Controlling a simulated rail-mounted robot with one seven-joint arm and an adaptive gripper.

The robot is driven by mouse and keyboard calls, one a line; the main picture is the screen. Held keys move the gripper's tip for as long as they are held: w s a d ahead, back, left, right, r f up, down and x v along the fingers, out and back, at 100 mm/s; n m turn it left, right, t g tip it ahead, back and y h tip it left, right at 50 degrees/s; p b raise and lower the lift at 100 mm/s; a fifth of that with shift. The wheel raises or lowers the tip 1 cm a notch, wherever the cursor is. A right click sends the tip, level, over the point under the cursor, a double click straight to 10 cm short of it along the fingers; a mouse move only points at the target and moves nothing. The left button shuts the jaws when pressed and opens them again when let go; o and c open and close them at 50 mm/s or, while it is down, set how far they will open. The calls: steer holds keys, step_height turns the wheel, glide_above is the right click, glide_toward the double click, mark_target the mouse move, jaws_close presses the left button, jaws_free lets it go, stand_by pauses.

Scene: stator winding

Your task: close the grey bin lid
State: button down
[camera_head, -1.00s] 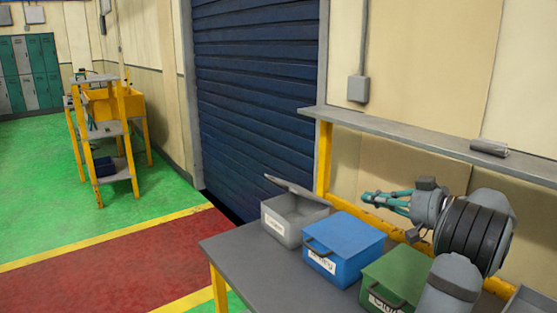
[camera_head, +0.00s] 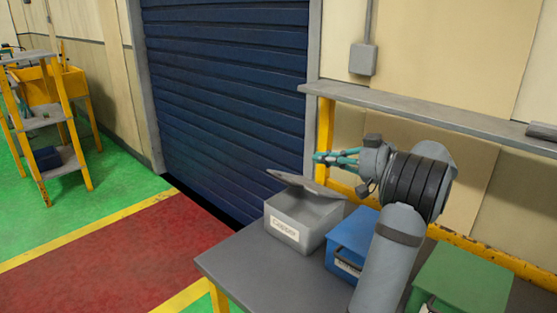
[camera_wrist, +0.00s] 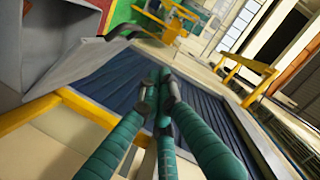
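The grey bin (camera_head: 290,232), labelled "Copper", stands at the left end of the grey table. Its lid (camera_head: 306,187) is open, raised and tilted over the bin. My gripper (camera_head: 318,158), with teal fingers, is above the raised lid, pointing left. From this view I cannot tell how far it is from the lid, but no contact shows. In the wrist view the fingertips (camera_wrist: 160,82) are together with nothing between them. The grey lid (camera_wrist: 85,52) shows there at upper left, beside the fingers.
A blue bin (camera_head: 345,243) stands right of the grey bin, partly hidden by my arm. A green bin (camera_head: 465,280) is farther right. A grey shelf (camera_head: 430,115) runs above the table's back. The table (camera_head: 250,265) is clear in front of the grey bin.

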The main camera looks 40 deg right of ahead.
steer(key=w+a+f+p, duration=0.3)
steer(key=w+f+p, duration=0.2)
steer(key=w, duration=0.3)
steer(key=shift+w+a+f+p, duration=0.2)
steer(key=shift+a+f+p, duration=0.15)
steer(key=shift+f, duration=0.1)
steer(key=shift+d, duration=0.1)
